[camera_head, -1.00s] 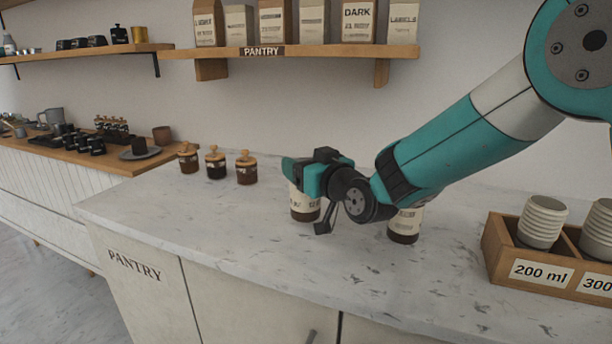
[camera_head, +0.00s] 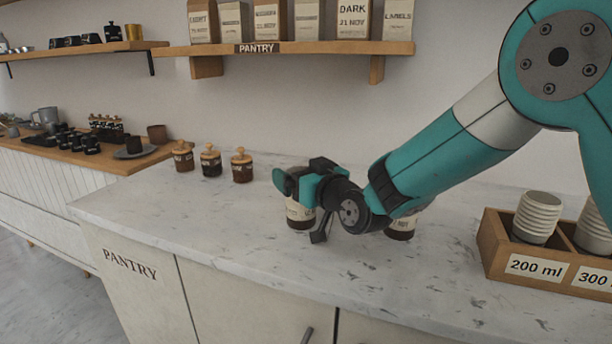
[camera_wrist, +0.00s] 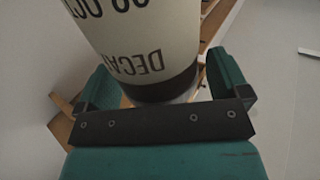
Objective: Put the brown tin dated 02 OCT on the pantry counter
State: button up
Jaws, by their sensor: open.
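A tin with a cream label and dark brown base (camera_head: 300,214) stands on the pantry counter (camera_head: 250,245). My gripper (camera_head: 308,190) is open around its upper part, hiding its top. In the wrist view the tin (camera_wrist: 150,45) is between the two teal fingers (camera_wrist: 165,85), with a gap beside each. Its label shows upside down, with "DECA" legible. A date line ending in OCT is cut off at the picture edge, so I cannot read the day for certain.
Another dark-based tin (camera_head: 401,229) stands to the right, partly behind my arm. Several wooden-lidded jars (camera_head: 242,168) stand at the back left. A wooden cup crate (camera_head: 495,255) is at the right. The counter front is clear.

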jog(key=shift+r+p, duration=0.3)
jog(key=s+d+f+g+h+b, duration=0.1)
jog(key=s+d+g, duration=0.4)
jog(key=s, duration=0.7)
jog(key=s+d+f+g+h+b, duration=0.2)
jog(key=s+d, duration=0.4)
jog(key=s, duration=0.6)
jog(key=s+d+f+g+h+b, duration=0.1)
jog(key=s+d+g, duration=0.5)
jog(key=s, duration=0.6)
jog(key=shift+d+f+g+h, duration=0.25)
jog(key=shift+f+g+h, duration=0.6)
jog(key=shift+h, duration=0.35)
jog(key=shift+c, duration=0.4)
